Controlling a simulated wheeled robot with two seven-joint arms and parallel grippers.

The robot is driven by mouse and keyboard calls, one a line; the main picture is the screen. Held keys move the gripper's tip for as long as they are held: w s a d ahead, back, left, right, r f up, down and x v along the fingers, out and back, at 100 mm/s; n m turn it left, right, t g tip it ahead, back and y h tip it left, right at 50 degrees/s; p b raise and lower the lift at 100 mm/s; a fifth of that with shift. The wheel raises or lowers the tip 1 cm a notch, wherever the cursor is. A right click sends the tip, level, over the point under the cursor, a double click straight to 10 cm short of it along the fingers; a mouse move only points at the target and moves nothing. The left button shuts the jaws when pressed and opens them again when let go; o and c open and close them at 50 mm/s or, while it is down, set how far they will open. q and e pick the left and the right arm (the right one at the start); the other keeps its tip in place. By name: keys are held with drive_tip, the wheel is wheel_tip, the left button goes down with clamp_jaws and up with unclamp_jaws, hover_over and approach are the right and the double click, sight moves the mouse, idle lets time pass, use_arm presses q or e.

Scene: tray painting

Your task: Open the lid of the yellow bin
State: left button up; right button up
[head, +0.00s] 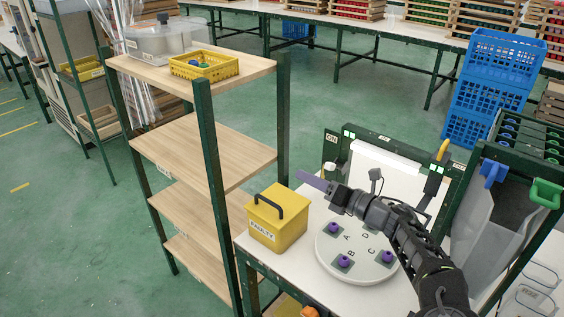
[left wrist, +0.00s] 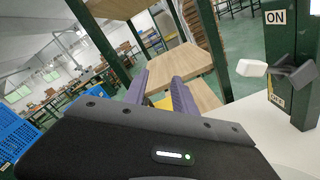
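The yellow bin (head: 277,222) stands on the white table, left of the round white plate in the head view. It carries a "FAULTY" label, and its lid (head: 282,195) looks closed, with a black arched handle (head: 265,205) on it. My left gripper (head: 312,181) is above the table, just right of and a little beyond the lid, apart from the handle. In the left wrist view its two purple fingers (left wrist: 162,92) are spread and empty. A small part of the yellow bin (left wrist: 163,103) shows between them; the rest is hidden. My right gripper is in neither view.
The round white plate (head: 335,262) with several purple-topped pieces lies under my left arm. A green frame with an "ON" sign (head: 331,140) stands behind. A wooden shelf (head: 207,150) with a yellow crate (head: 204,68) is left of the bin.

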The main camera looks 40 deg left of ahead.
use_arm(q)
drive_tip(key=a+p, duration=0.1)
drive_tip(key=a, duration=0.7)
drive_tip(key=shift+s, duration=0.2)
idle(0.3)
clamp_jaws()
drive_tip(key=c, duration=0.6)
unclamp_jaws()
drive_tip(key=shift+c, duration=0.2)
drive_tip(key=o, duration=0.6)
drive_tip(key=shift+o, duration=0.2)
